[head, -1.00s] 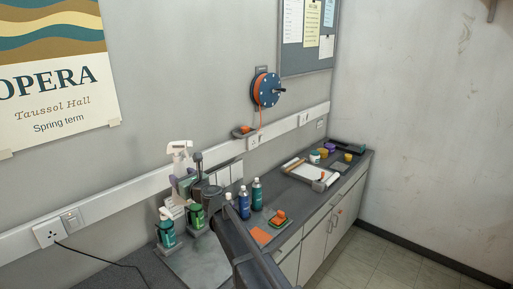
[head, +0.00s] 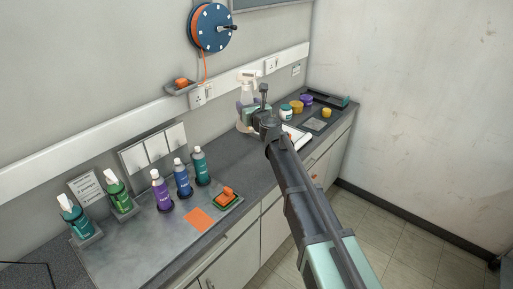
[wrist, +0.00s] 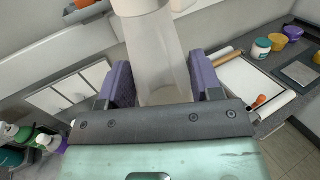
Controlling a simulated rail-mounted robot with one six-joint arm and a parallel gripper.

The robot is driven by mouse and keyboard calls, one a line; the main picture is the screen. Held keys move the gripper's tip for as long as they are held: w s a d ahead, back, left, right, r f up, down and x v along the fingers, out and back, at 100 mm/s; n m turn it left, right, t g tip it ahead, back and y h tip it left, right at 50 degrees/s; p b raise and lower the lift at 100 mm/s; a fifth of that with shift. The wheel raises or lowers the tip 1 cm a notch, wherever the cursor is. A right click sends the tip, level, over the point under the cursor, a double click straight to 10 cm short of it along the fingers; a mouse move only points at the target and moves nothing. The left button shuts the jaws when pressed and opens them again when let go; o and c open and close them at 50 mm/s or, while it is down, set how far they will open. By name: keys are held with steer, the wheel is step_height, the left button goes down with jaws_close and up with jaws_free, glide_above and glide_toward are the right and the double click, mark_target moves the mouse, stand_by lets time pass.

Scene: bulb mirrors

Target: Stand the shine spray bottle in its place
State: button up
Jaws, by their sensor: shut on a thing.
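My gripper (head: 247,115) is shut on a spray bottle (head: 246,88) with a white trigger head and a pale, see-through body. In the wrist view the bottle (wrist: 153,48) stands between the two purple fingers (wrist: 163,86), roughly upright. My gripper holds it over the back of the bench, left of a white tray (wrist: 231,78). The bottle's lower end is hidden by the gripper, so I cannot tell how high it is. A teal spray bottle (head: 75,217) and a green one (head: 118,191) stand in grey holders at the left.
Purple (head: 161,192), blue (head: 182,178) and teal (head: 201,166) bottles stand in a row on the metal sheet (head: 137,250). An orange square (head: 198,220) lies in front. Several jars (head: 286,113) stand at the far right. A socket rail and cord reel (head: 211,27) are on the wall.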

steer(key=w+f+m+t+h+b, duration=0.1)
steer(key=w+f+b, duration=0.4)
steer(key=f+b, duration=0.7)
steer(key=w+a+f+m+t+h+b, duration=0.1)
steer(key=w+f+m+h+b, duration=0.2)
steer(key=f+b, duration=0.9)
step_height(320, 180, down, 4)
steer(key=shift+w+a+f+h, duration=0.3)
steer(key=shift+w+h, duration=0.6)
steer(key=shift+h, duration=0.2)
steer(key=shift+b, duration=0.35)
steer(key=shift+f+b, duration=0.35)
steer(key=shift+f, duration=0.05)
steer(key=shift+f, duration=0.2)
steer(key=shift+r, duration=0.1)
steer(key=o, duration=1.2)
